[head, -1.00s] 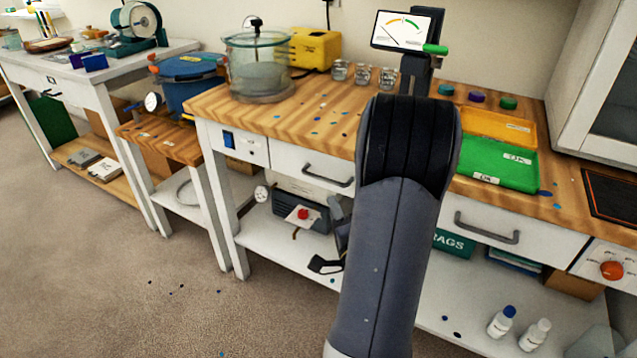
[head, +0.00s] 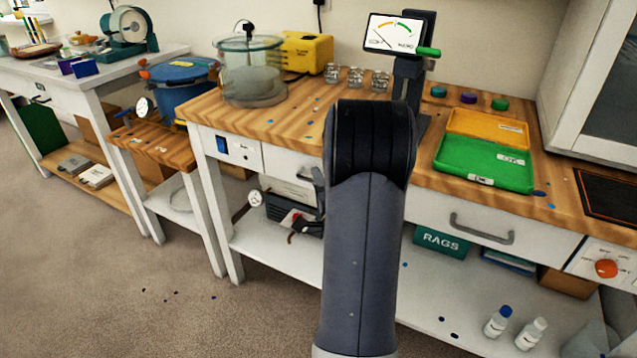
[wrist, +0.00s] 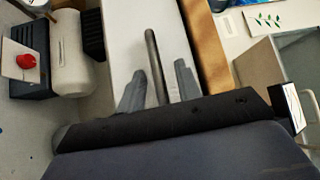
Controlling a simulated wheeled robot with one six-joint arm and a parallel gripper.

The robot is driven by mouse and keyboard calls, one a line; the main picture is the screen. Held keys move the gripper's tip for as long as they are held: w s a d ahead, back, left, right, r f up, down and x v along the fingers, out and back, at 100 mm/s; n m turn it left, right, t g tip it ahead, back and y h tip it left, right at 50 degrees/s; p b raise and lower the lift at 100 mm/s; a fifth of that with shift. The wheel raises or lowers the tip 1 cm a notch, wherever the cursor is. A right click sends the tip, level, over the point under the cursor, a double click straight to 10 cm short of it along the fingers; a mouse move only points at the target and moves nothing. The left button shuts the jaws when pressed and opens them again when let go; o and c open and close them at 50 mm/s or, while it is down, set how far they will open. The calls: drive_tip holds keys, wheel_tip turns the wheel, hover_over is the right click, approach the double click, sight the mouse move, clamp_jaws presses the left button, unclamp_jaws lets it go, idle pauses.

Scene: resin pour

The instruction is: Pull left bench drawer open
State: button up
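The left bench drawer has a white front (head: 285,162) under the wooden bench top, and it looks closed. In the wrist view, the drawer front (wrist: 124,40) lies ahead, with its grey bar handle (wrist: 153,50) running between my fingers. My gripper (wrist: 160,68) is open, with one finger on each side of the handle. Gaps show between the bar and both fingers, and I cannot see contact. In the head view, part of my gripper shows left of my arm, at the drawer front. My arm hides most of the handle there.
The right drawer handle (head: 482,229) is right of my arm. A grey device with a red knob (wrist: 26,61) sits on the shelf below the left drawer. A glass chamber (head: 250,75) and green tray (head: 485,163) stand on the bench. Open floor lies at front left.

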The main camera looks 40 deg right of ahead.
drive_tip(key=shift+c, duration=0.4)
clamp_jaws()
